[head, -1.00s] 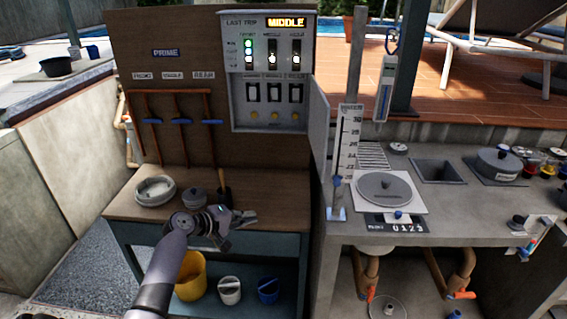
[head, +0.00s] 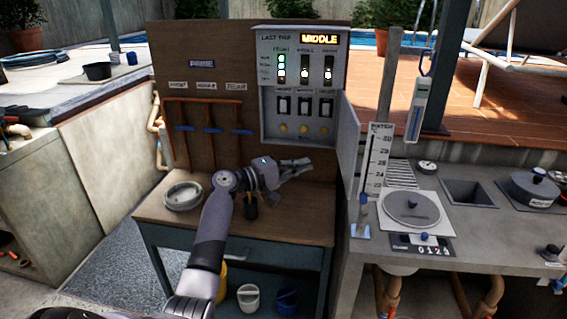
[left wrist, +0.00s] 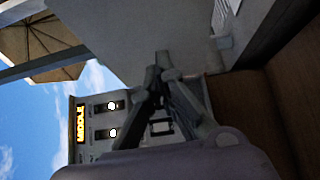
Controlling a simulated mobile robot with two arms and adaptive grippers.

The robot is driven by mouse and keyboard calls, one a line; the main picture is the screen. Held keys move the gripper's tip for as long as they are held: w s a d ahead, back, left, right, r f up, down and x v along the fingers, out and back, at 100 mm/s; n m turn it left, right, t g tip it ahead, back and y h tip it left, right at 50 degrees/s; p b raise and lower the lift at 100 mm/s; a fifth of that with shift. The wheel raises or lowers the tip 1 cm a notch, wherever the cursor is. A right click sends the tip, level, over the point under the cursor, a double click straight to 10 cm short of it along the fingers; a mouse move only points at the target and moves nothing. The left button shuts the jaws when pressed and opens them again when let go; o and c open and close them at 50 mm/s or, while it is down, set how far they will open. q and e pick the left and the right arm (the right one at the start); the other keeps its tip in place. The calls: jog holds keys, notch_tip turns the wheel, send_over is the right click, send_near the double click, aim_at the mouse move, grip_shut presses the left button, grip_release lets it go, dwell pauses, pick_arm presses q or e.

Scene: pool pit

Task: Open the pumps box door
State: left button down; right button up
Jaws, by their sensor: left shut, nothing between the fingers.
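The grey pumps box (head: 268,75) is fixed to the brown board; its face shows a lit "MIDDLE" display, switches and yellow buttons. Its pale door (head: 347,138) stands swung out at the box's right side, so the switches are uncovered. My left gripper (head: 308,166) is shut and empty, in front of the board below the box and left of the door's lower part. In the left wrist view the shut fingers (left wrist: 164,62) overlap the view of the box (left wrist: 82,135), and a grey panel, probably the door (left wrist: 165,30), fills the top. My right gripper is not in view.
A wooden bench (head: 290,225) with a round pale dish (head: 183,195) lies below the arm. Right of the door stand a post, a water gauge (head: 376,160) and a grey counter (head: 470,235). Orange pipes with blue handles (head: 212,130) are on the board, left of the gripper.

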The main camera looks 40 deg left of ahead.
aim_at(349, 166)
pick_arm(q)
jog(key=d, duration=0.1)
jog(key=w+d+p, duration=0.1)
jog(key=d, duration=0.1)
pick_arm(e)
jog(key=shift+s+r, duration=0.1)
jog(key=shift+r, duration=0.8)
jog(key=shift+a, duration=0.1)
pick_arm(q)
jog(key=d, duration=0.2)
jog(key=w+d+n+y+p, duration=0.1)
jog(key=d, duration=0.1)
jog(key=w+d+y+p, duration=0.1)
jog(key=d, duration=0.1)
jog(key=shift+d+t, duration=0.25)
jog(key=shift+t, duration=0.15)
jog(key=shift+w+d, duration=0.15)
jog(key=shift+d, duration=0.1)
jog(key=shift+a, duration=0.1)
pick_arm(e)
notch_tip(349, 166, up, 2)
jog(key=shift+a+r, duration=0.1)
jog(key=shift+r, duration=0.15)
